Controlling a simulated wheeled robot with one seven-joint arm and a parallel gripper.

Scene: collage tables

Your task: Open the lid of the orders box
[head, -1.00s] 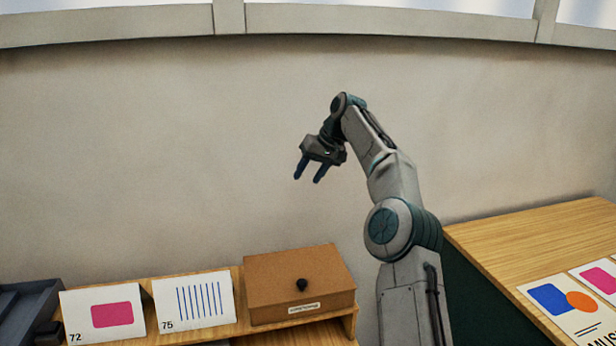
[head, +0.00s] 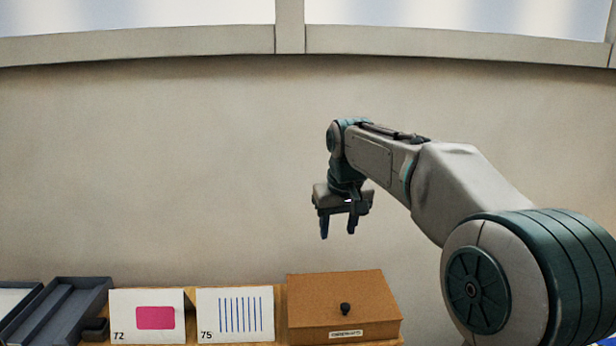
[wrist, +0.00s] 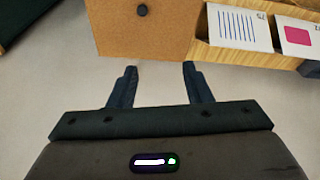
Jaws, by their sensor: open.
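The orders box is a brown box (head: 315,298) with a dark round knob (head: 345,308) on its lid and a small white label on its front that is too small to read. The lid is shut. The box stands on a wooden shelf at the lower middle of the head view. My gripper (head: 338,228) is open and empty, above the box with its fingers pointing down. In the wrist view the box (wrist: 110,38) and its knob (wrist: 142,10) lie beyond the fingertips (wrist: 160,70), apart from them.
Two cards, 72 (head: 130,328) with a pink patch and 75 (head: 210,328) with blue stripes, stand left of the box. Dark trays (head: 60,305) are further left. A plain wall (head: 150,170) rises behind. The air around my gripper is clear.

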